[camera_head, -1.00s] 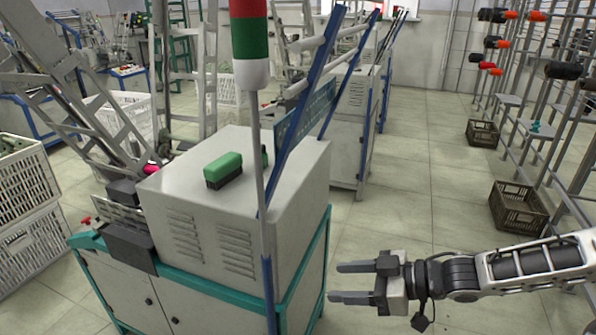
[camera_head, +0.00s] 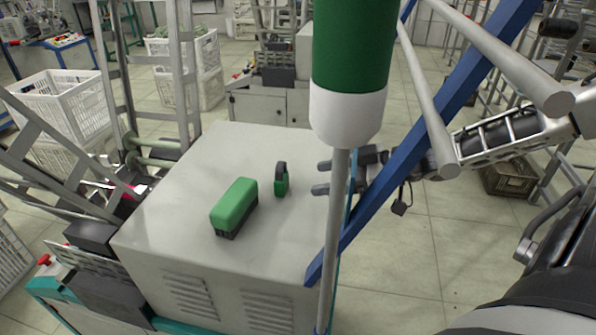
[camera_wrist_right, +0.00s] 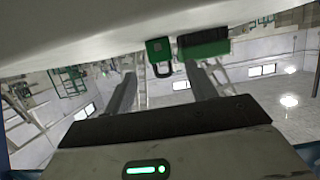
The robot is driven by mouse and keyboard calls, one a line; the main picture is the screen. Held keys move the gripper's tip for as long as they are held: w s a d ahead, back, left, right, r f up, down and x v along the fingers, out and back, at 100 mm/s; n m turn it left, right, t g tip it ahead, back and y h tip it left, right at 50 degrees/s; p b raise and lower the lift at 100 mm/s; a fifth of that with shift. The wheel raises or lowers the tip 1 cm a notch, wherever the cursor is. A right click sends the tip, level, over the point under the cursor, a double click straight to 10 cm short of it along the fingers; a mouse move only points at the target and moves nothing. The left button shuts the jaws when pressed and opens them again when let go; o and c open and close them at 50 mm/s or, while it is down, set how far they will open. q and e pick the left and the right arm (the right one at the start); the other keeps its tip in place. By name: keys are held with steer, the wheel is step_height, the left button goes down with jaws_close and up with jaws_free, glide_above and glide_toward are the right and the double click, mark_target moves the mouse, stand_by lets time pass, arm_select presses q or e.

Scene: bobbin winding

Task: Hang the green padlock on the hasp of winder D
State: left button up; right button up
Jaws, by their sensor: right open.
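The green padlock (camera_head: 281,185) with a dark shackle stands on the grey top of the machine cabinet (camera_head: 190,175), to the right of a green-and-black brush (camera_head: 235,207). My right gripper (camera_head: 322,179) is open and empty just to the right of the padlock, with its fingers pointing left towards it. In the right wrist view the padlock (camera_wrist_right: 159,55) lies ahead, near the space between the two open fingers (camera_wrist_right: 165,85), apart from them. The brush (camera_wrist_right: 205,43) is beside it there. My left gripper is out of view. I cannot make out a hasp.
A lamp pole with a green and white lamp (camera_head: 350,100) and a blue slanted bar (camera_head: 400,135) stand in front of my right arm. White crates (camera_head: 65,105) are at the left. A brown crate (camera_head: 508,178) is on the floor at the right.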

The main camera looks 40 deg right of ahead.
mark_target(287, 182)
steer(key=shift+w+a+f, duration=0.2)
steer(key=shift+w+a, duration=0.1)
steer(key=b+x, duration=0.2)
steer(key=b, duration=0.2)
steer(key=f+b+x, duration=0.1)
steer(key=b+x, duration=0.2)
steer(key=b, duration=0.1)
steer(key=shift+b, duration=0.35)
steer(key=shift+w+a+b, duration=0.4)
steer(key=shift+w+b, duration=0.2)
steer(key=shift+b, duration=0.5)
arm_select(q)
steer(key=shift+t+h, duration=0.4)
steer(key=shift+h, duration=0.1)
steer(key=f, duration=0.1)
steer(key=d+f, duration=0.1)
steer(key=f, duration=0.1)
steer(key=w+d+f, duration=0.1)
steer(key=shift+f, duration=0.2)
arm_select(e)
steer(key=shift+w+r, duration=0.1)
steer(key=shift+r, duration=0.1)
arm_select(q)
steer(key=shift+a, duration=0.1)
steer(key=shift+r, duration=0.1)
arm_select(e)
steer(key=shift+r, duration=0.1)
steer(key=c, duration=1.1)
